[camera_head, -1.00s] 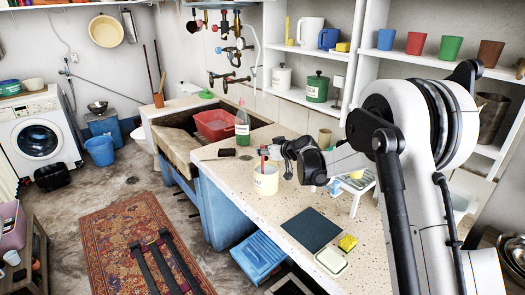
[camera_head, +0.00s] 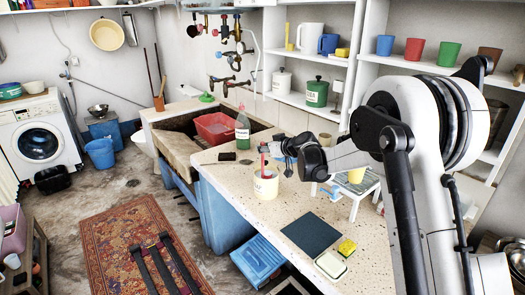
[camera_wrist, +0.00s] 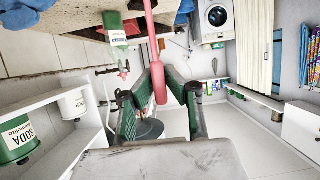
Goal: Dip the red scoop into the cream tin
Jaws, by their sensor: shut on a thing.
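The cream tin (camera_head: 266,186) stands upright on the speckled counter, with a label on its front. The red scoop (camera_head: 264,162) is upright over the tin, its lower end at the tin's mouth. I cannot tell how deep it reaches. My gripper (camera_head: 284,150) is just above and to the right of the tin. In the wrist view the scoop's red handle (camera_wrist: 154,62) runs between the two fingers, and my gripper (camera_wrist: 157,98) is shut on it. The tin is not clearly seen in the wrist view.
A dark mat (camera_head: 310,231), a yellow sponge (camera_head: 347,248) and a pale soap dish (camera_head: 330,265) lie in front. A small white stand (camera_head: 352,187) with a yellow cup (camera_head: 356,175) is to the right. A green bottle (camera_head: 242,129) stands by the trough behind.

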